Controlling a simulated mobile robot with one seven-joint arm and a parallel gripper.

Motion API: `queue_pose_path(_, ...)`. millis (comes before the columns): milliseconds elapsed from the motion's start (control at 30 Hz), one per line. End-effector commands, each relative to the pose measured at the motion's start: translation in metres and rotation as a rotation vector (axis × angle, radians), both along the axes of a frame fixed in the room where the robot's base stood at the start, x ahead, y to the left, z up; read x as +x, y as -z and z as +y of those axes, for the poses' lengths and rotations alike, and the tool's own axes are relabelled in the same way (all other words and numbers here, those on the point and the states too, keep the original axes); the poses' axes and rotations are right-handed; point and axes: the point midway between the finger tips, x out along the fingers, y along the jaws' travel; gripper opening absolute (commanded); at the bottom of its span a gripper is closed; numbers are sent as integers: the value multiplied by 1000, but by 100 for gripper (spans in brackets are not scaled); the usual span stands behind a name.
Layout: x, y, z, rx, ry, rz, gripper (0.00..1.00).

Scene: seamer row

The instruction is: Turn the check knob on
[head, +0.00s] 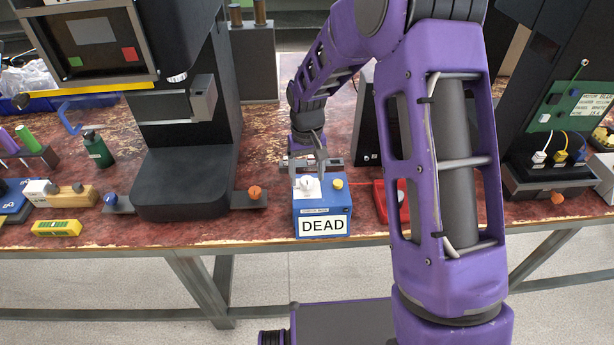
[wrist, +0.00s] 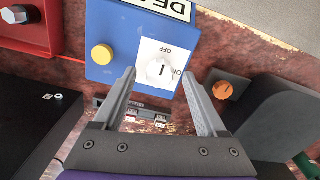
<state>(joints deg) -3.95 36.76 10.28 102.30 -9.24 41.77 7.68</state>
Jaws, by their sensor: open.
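The blue box (head: 322,222) with a white "DEAD" label sits near the front edge of the bench. On its top are a white check knob (head: 308,184) and a yellow button (head: 337,183). In the wrist view, the white knob (wrist: 157,70) stands on a white plate with "OFF" and "ON" lettering. The knob's exact setting is hard to read. My gripper (wrist: 158,75) is open, with one finger on each side of the knob in that view. I cannot tell whether the fingers are around the knob or just above it. In the head view my gripper (head: 310,165) is over the box.
A red box (head: 380,200) stands just right of the blue box, partly behind my arm. A black machine (head: 185,180) with an orange knob (head: 254,192) is at the left. A dark fixture with a green board (head: 560,112) is at the right. Bench surface shows between them.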

Motion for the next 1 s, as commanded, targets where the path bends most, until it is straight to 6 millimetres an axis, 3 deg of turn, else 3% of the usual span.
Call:
queue_pose_path(367, 0, 7, 0, 0, 0, -1, 74)
queue_pose_path(800, 0, 6, 0, 0, 0, -1, 0)
queue_pose_path(1000, 0, 6, 0, 0, 6, -1, 0)
